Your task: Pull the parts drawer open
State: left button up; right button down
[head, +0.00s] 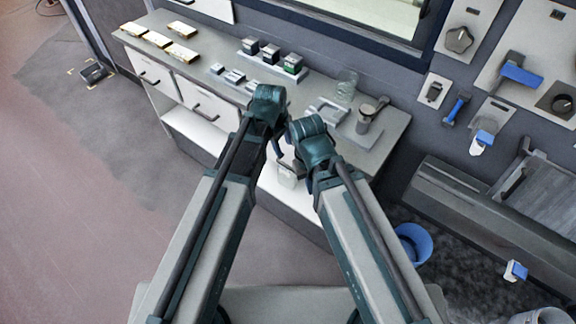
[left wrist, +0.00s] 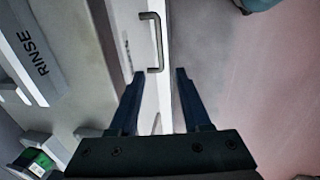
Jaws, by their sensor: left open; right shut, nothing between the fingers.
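Two white drawer fronts show under the counter in the head view, the left one (head: 143,69) and one nearer the middle (head: 190,95). Each has a dark bar handle, and both look closed. I cannot tell which is the parts drawer. A dark drawer handle (left wrist: 153,40) lies just beyond the tips in the left wrist view, on a white front seen nearly edge-on. My right gripper is at the end of the lower arm (head: 303,160), shut and empty; its fingertips are hard to make out.
The counter (head: 210,55) carries gold bars (head: 159,40), small blocks including a green one (head: 292,64), a glass jar (head: 347,85) and a tray at the right. A RINSE label (left wrist: 31,54) shows in the left wrist view.

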aim_at(289, 167)
pick_arm(q)
jog(key=f+b, duration=0.4)
jog(key=w+d+f+b, duration=0.1)
jog(key=f+b, duration=0.4)
jog(key=w+f+b, duration=0.1)
jog(key=f+b, duration=0.3)
jog(key=shift+w+d+f, duration=0.1)
jog(key=shift+d+f, duration=0.15)
jog(key=shift+d, duration=0.05)
grip_shut()
dwell(1.1)
